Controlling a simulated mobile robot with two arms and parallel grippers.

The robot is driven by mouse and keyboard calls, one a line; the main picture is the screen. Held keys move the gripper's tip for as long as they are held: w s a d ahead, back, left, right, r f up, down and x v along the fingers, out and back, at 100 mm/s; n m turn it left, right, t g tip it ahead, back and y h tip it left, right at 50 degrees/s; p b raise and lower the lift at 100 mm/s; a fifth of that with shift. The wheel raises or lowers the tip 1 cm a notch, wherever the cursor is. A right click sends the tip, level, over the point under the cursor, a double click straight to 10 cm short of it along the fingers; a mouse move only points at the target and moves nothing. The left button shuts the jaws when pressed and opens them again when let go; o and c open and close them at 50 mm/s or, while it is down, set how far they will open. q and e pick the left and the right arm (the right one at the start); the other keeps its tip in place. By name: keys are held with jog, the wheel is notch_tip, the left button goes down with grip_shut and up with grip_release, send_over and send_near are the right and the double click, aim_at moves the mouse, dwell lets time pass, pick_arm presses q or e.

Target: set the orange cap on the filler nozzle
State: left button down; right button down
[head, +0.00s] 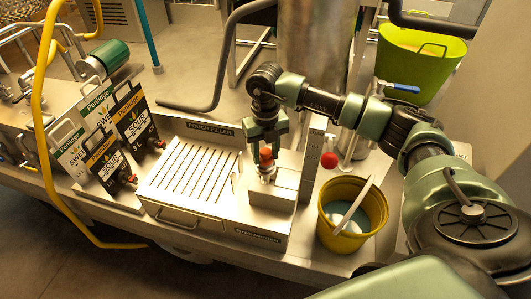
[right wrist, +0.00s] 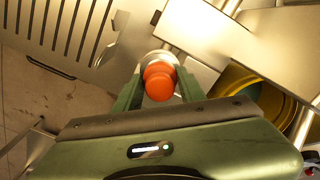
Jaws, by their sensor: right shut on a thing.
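The orange cap (head: 265,155) is between the fingers of my right gripper (head: 267,147), which is shut on it and points down. In the right wrist view the cap (right wrist: 159,82) sits between the two green fingers. The filler nozzle (head: 267,173) is a silvery metal piece directly under the cap, beside the metal block of the pouch filler. A round metal rim (right wrist: 160,58) shows just past the cap in the right wrist view. I cannot tell whether cap and nozzle touch. My left gripper is not in view.
The slotted pouch filler tray (head: 190,178) lies left of the nozzle. A red knob (head: 329,160) on an upright post and a yellow bucket (head: 352,222) stand to the right. Pouches (head: 103,155) stand at the left. A lime tub (head: 420,65) is at the back right.

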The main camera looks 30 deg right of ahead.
aim_at(266, 151)
jog(key=shift+f+b, duration=0.6)
dwell(0.5)
jog(key=c, duration=1.1)
grip_release()
jog(key=shift+r, duration=0.1)
jog(key=shift+r+p, duration=3.55)
jog(key=shift+r, duration=1.95)
